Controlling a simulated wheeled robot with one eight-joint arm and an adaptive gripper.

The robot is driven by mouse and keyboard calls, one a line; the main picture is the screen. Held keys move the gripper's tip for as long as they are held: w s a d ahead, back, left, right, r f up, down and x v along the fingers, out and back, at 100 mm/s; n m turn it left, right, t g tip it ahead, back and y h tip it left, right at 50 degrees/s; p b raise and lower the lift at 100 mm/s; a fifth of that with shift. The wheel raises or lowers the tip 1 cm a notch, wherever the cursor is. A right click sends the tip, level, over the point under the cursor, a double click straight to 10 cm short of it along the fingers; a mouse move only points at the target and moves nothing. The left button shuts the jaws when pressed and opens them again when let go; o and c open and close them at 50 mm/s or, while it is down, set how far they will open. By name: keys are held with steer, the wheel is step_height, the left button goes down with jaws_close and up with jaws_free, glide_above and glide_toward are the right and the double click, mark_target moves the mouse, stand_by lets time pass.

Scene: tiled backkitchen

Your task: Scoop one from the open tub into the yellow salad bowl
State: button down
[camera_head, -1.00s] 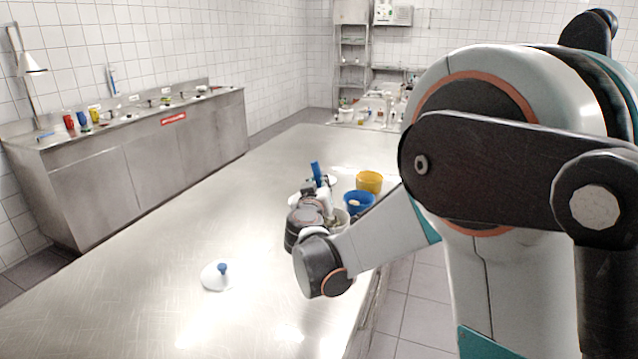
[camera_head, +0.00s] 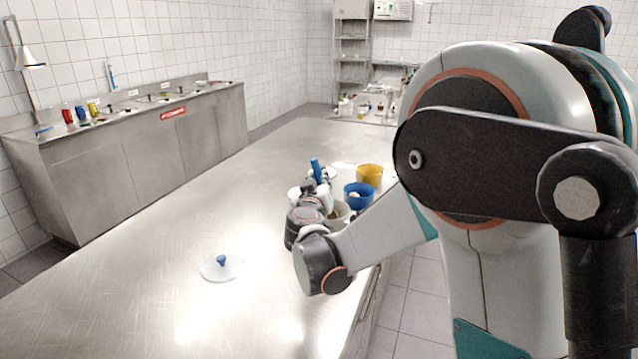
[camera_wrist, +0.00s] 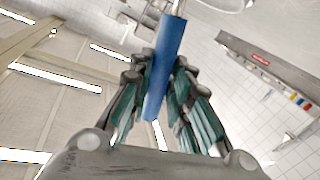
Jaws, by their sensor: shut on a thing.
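My gripper (camera_wrist: 160,100) is shut on the blue handle (camera_wrist: 167,65) of a utensil in the wrist view. A thin metal shaft runs from the handle out of the top of that view; its working end cannot be made out. In the head view the blue handle (camera_head: 316,165) stands up above my gripper (camera_head: 318,185), over the steel table. The yellow salad bowl (camera_head: 369,174) stands behind and to the right of my gripper. An open pale tub (camera_head: 341,222) with small contents is just right of my gripper, partly covered by my arm. I cannot tell whether the gripper touches it.
A blue bowl (camera_head: 358,203) with a pale item inside stands between the tub and yellow bowl. A white container (camera_head: 294,194) is partly hidden left of my gripper. A pale lid with a blue knob (camera_head: 221,268) lies at front left. The table's left part is clear.

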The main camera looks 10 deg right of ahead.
steer(key=shift+f, duration=1.05)
stand_by(1.3)
steer(key=shift+r, duration=0.1)
step_height(320, 180, up, 12)
steer(key=p, duration=0.8)
steer(key=shift+r, duration=0.2)
stand_by(0.5)
